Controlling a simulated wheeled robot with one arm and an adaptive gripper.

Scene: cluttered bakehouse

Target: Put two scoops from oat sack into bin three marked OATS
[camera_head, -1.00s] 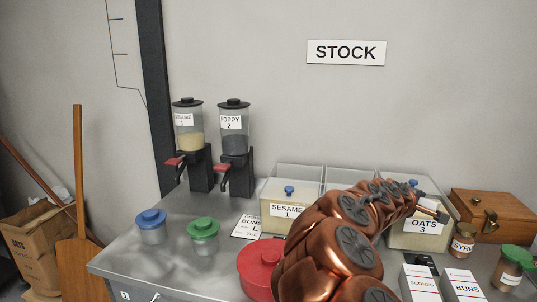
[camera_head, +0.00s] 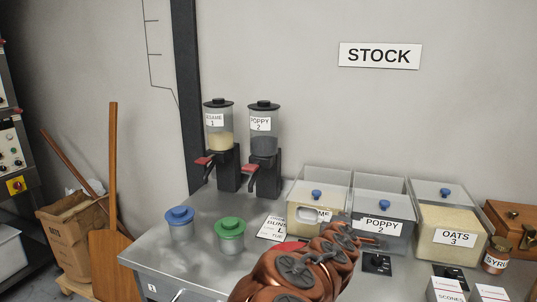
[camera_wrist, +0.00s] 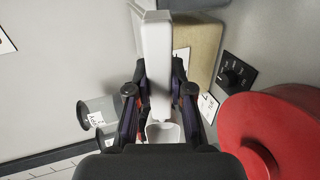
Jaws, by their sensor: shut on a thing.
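My gripper (camera_wrist: 159,92) is shut on a white scoop (camera_wrist: 157,45), whose handle runs up between the fingers in the wrist view. The scoop's white bowl (camera_wrist: 163,132) shows no oats that I can make out. In the head view the scoop (camera_head: 309,214) is in front of the SESAME bin, partly covering its label; my arm hides most of the gripper. The OATS 3 bin (camera_head: 447,240) stands at the right of the bin row, with tan contents and a blue knob on top. The brown paper oat sack (camera_head: 75,238) stands open-topped on the floor at left; its contents are unclear.
The POPPY 2 bin (camera_head: 383,228) stands between the other bins. A wooden peel (camera_head: 110,200) leans beside the sack.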

